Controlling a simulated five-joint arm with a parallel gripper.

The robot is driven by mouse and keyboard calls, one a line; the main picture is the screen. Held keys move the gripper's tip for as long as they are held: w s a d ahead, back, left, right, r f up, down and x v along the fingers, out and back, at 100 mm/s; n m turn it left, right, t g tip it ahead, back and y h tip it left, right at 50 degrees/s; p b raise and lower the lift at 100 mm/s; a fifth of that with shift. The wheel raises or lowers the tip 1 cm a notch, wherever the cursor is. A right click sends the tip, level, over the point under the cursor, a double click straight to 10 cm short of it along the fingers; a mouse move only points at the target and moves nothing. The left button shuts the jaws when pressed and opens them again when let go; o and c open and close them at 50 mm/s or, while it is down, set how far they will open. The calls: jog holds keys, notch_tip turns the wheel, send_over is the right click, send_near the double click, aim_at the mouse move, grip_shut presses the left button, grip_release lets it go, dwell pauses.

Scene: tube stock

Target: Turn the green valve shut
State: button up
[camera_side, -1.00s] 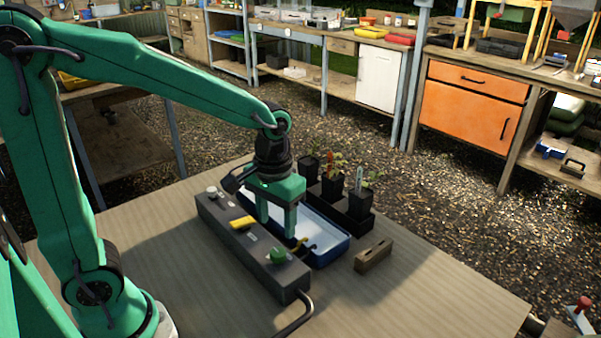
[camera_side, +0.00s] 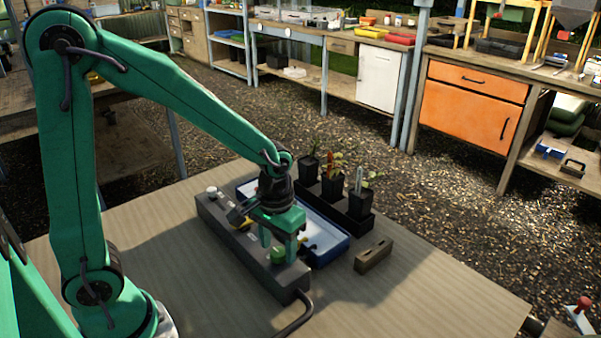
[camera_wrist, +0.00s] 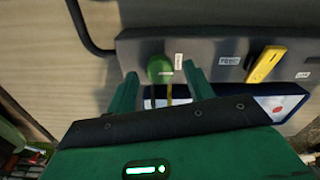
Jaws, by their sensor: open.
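The green valve (camera_side: 278,255) is a small round knob on top of a long grey block (camera_side: 240,243), near the block's front end. My gripper (camera_side: 281,247) is open, with its fingers pointing down close to the valve. In the wrist view the green valve (camera_wrist: 160,69) lies between the two fingertips and a little beyond them, and my gripper (camera_wrist: 160,80) shows a gap on both sides of it. A yellow handle (camera_wrist: 265,64) sits on the same block. I cannot tell the height of the fingers above the valve.
A blue tray (camera_side: 335,252) lies behind the block, with black plant pots (camera_side: 332,188) beyond it. A small brown slotted block (camera_side: 373,255) stands to the right. A dark hose (camera_side: 303,318) leaves the block's front end. The table's front right is clear.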

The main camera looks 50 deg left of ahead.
jog(key=shift+f, duration=0.45)
jog(key=c, duration=1)
